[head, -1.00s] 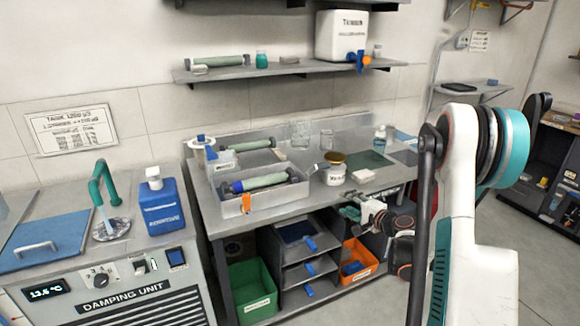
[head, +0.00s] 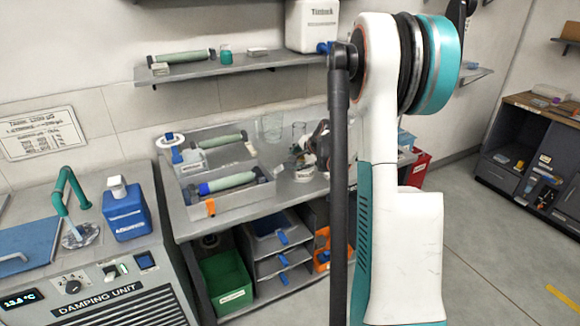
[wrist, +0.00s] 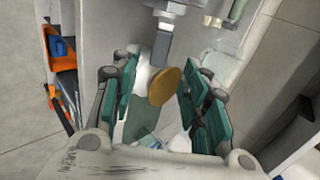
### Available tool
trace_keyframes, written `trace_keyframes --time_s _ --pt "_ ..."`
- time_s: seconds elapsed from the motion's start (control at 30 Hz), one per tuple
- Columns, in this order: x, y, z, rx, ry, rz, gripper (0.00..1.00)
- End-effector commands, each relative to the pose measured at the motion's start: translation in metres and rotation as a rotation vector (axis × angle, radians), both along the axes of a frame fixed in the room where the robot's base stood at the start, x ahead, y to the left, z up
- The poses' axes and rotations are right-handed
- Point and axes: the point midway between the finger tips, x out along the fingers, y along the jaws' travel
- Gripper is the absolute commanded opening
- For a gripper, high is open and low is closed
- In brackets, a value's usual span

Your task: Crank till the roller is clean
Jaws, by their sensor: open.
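A pale green roller (head: 228,182) with a blue band at its left end lies in a grey tray (head: 235,204) on the bench. An orange piece (head: 210,207) sits at the tray's front wall. I cannot make out a crank handle for certain. My gripper (wrist: 155,92) is open with its teal fingers apart. A round ochre disc (wrist: 166,86) shows between the fingers, with no clear contact. In the head view my gripper is a dark shape (head: 318,145) above the bench, right of the tray, partly hidden by my arm.
A second green roller (head: 218,140) lies behind the tray. Glass jars (head: 270,127) stand near the wall. A shelf (head: 215,67) hangs above. The blue bottle (head: 124,210) and damping unit (head: 110,285) are at left. An orange bin (wrist: 67,86) is below the bench.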

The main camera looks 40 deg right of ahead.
Motion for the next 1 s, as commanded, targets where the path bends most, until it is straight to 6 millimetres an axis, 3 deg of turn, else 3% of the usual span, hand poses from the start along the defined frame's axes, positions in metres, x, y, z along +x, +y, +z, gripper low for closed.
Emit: trace_keyframes --time_s 0.1,0.4,0.87,1.0 --pt "0.018 -0.004 -0.02 0.0 0.0 0.001 0.42" --pt "0.049 -0.011 -0.051 0.0 -0.001 0.001 0.42" --pt "0.057 -0.013 -0.058 0.0 -0.001 0.001 0.42" --pt "0.057 -0.013 -0.058 0.0 -0.001 0.001 0.12"
